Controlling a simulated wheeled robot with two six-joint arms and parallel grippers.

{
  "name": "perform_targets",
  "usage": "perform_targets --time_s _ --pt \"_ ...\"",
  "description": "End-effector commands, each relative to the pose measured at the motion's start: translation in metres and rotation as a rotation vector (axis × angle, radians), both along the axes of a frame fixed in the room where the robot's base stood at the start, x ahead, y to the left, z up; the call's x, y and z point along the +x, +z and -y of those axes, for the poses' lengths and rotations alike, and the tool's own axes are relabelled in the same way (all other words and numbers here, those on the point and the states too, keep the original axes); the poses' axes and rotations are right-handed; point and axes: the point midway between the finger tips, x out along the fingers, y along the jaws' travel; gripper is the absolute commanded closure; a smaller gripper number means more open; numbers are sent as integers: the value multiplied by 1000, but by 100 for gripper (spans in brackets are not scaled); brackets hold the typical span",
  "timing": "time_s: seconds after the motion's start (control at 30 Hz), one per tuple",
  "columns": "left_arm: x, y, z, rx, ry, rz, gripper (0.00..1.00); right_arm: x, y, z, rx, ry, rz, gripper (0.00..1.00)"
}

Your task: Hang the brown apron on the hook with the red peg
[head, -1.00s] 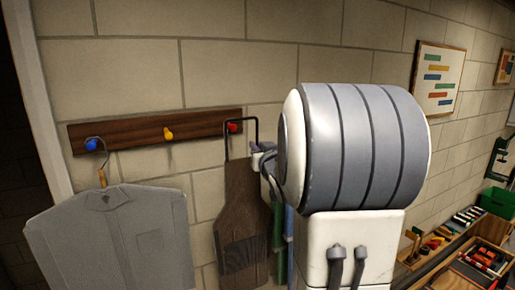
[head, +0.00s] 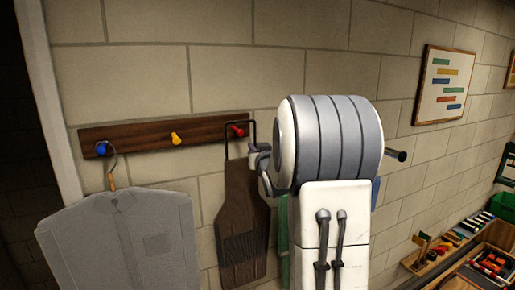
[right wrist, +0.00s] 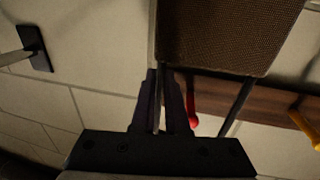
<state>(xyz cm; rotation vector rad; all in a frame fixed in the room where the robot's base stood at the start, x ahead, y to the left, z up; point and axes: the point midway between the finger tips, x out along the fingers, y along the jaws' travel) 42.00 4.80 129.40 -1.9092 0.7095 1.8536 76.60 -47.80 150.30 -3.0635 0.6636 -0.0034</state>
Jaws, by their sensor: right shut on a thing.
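The brown apron (head: 243,215) hangs upright by its black wire-like neck loop, just in front of the wall. The red peg (head: 236,131) on the wooden rack (head: 205,130) appears inside the loop's outline, below its top bar. Whether the loop rests on the peg cannot be told. My right gripper (head: 259,152) is shut on the loop's right side, just above the apron. In the right wrist view, its fingers (right wrist: 163,100) pinch the loop, with the apron and red peg (right wrist: 193,108) beyond. My left gripper is not in view.
A grey garment (head: 125,235) hangs from the blue peg (head: 102,148). The yellow peg (head: 175,138) is bare. A dark peg (head: 397,156) juts out farther right. Green cloth (head: 282,225) shows beside my right arm. Toolboxes (head: 485,262) stand lower right.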

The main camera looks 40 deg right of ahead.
Motion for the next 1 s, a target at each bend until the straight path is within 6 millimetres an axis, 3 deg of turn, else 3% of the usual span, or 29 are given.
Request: perform_targets --time_s 0.47,0.7,1.0 --pt "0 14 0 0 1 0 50 29 0 6 -1 1 2 100" --pt "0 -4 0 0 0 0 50 38 -13 9 -1 0 3 100" --pt "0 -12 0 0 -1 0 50 40 -17 10 -2 0 4 100"
